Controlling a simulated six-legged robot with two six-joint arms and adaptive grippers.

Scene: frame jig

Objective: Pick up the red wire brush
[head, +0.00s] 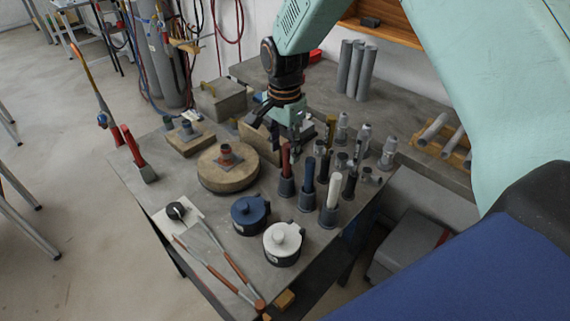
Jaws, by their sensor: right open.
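The red wire brush (286,160) appears to be the red-handled tool standing upright in a dark holder (286,187) near the middle of the table. Its bristles are hidden. My right gripper (287,137) hangs from above, open, just behind and above the red handle in the picture. It looks empty and apart from the brush, though the gap is hard to judge. Beside it stand a blue-handled tool (307,175) and a white-handled tool (333,190) in similar holders. My left gripper is out of view.
Several grey metal fittings (386,155) stand right of the holders. A round wooden block (227,180) is to the left. A blue pot (248,213) and a white-lidded pot (283,243) stand in front. Another red-handled tool (135,148) is at the left edge.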

